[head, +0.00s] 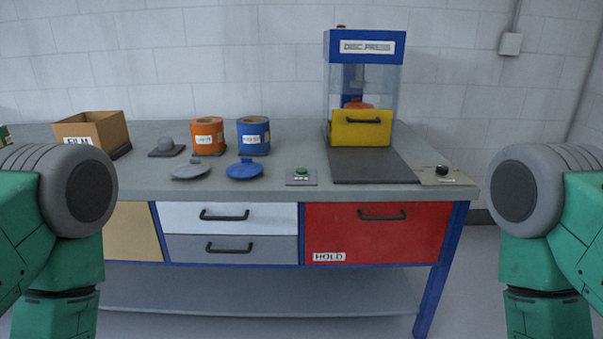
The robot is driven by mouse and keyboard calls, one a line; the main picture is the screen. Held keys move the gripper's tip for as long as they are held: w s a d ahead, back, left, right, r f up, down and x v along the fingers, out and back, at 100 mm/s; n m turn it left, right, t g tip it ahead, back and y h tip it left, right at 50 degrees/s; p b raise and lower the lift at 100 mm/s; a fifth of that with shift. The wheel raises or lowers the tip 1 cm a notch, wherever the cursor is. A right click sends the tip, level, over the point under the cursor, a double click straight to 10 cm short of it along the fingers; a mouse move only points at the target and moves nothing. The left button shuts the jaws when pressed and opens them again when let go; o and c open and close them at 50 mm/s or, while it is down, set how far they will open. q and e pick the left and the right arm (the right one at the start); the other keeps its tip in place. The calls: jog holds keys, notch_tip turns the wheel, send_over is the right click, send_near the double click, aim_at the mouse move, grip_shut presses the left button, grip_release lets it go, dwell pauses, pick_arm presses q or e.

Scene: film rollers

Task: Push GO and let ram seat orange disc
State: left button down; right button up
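The disc press (364,45) stands at the back right of the bench, with a blue top and clear side panels. Its yellow front drawer or door (361,128) with a dark handle looks shut. An orange thing (357,103), perhaps the orange disc, shows inside behind the clear panel; the yellow front hides its lower part. The green GO button (302,171) sits on a small grey plate at the bench's front edge, left of the press. My two green arms are at the left and right picture edges, away from the bench objects. Neither gripper shows.
An orange roll (207,135) and a blue roll (253,135) stand mid-bench, with a grey disc (191,171) and a blue disc (244,170) before them. A cardboard box (92,131) is left. A black knob (442,170) is right. A dark mat (371,168) lies clear.

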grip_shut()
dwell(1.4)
